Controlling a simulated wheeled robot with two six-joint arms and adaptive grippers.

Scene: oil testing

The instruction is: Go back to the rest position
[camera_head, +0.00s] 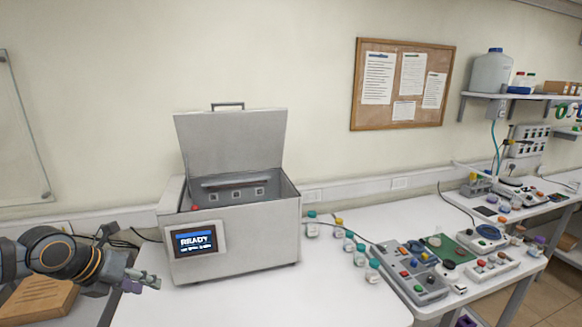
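My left gripper (143,281) comes in from the left, low in the head view, in front of and left of the grey metal testing machine (240,254). It is apart from the machine in the picture, and nothing shows in it. Its fingers are small and dark, so I cannot tell whether they are open or shut. The machine stands on the white table (290,303) with its lid (235,142) raised. Its screen (194,241) reads READY. My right gripper is out of view.
Several small capped bottles (361,254) stand right of the machine. Control panels with coloured buttons (412,270) lie further right. A brown wooden box (38,298) is below my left arm. The table front, right of my gripper, is clear.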

